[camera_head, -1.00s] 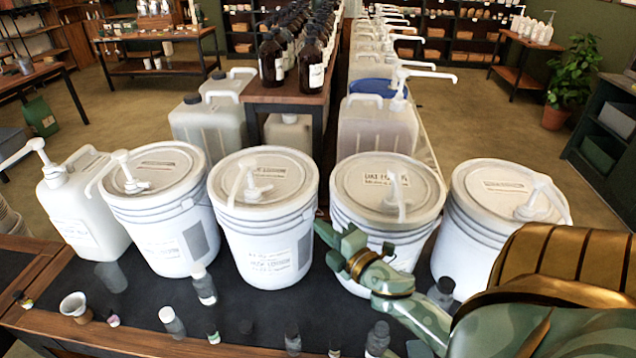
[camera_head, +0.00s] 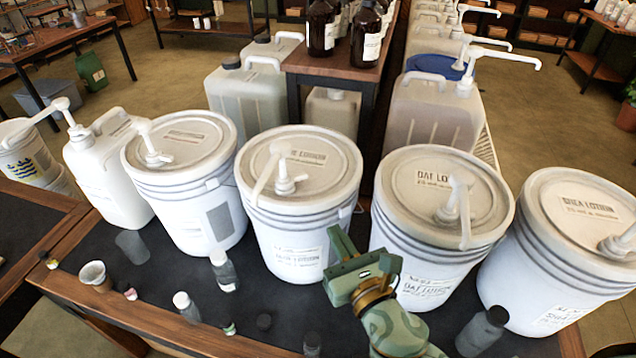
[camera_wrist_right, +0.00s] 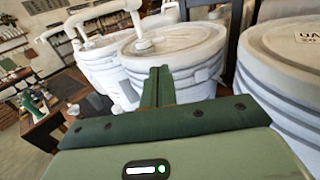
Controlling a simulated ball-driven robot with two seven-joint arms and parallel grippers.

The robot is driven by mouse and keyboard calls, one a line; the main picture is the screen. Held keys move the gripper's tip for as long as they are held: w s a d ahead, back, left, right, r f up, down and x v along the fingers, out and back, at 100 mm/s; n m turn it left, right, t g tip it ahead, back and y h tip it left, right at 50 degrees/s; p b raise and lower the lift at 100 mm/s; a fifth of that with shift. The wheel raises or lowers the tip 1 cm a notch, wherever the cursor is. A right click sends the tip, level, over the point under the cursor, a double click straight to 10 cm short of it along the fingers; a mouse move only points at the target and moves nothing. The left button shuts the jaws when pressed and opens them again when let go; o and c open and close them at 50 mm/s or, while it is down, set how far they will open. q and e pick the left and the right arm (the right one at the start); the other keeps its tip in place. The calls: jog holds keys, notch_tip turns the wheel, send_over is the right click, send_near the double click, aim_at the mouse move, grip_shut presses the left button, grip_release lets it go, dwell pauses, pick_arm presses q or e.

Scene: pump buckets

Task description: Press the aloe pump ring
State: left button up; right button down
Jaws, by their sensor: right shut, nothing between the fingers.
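Several white pump buckets stand in a row on the dark table mat. I cannot read which lid says aloe. The second bucket (camera_head: 297,225) from the left has a white pump (camera_head: 280,172) on its lid, with the spout hanging over the front. The third bucket (camera_head: 420,255) carries a lotion label and a similar pump (camera_head: 456,205). My right gripper (camera_head: 339,243) is shut and empty, in front of the gap between these two. In the right wrist view its shut fingers (camera_wrist_right: 158,88) point toward a bucket pump (camera_wrist_right: 141,35), apart from it. My left gripper is out of view.
Small bottles (camera_head: 224,272) and a cup (camera_head: 94,275) stand along the mat's front. A bucket labelled shea lotion (camera_head: 560,250) is at the right, another (camera_head: 195,195) and a jug (camera_head: 108,180) at the left. A wooden rack (camera_head: 340,65) with brown bottles stands behind.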

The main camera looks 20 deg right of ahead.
send_near(304, 178)
jog(key=w, duration=0.3)
jog(key=w+p, duration=0.1)
jog(key=w, duration=0.3)
jog(key=shift+a, duration=0.25)
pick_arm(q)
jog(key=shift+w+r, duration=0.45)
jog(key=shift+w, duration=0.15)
pick_arm(e)
jog(key=shift+s, duration=0.1)
